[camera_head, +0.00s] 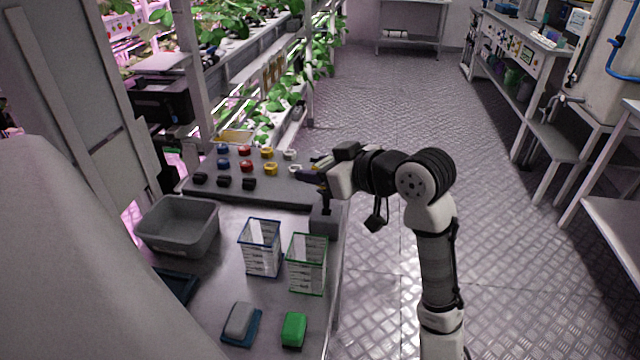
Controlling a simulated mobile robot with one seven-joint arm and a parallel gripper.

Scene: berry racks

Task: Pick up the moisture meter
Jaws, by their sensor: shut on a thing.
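My gripper (318,168) reaches in from the right over the far right corner of the bench. It is shut on a dark upright thing, which looks like the moisture meter (326,197). The meter's dark stem runs down from the fingers to a grey block-shaped holder (324,222) on the bench. I cannot tell whether the stem's lower end is inside the holder or just above it. The fingers and wrist partly hide the meter's top.
A panel with several coloured knobs (246,165) lies left of my gripper. A grey bin (178,248), a blue-rimmed basket (262,270), a green-rimmed basket (307,292), a grey-and-blue block (240,322) and a green block (294,328) stand nearer. The aisle floor to the right is clear.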

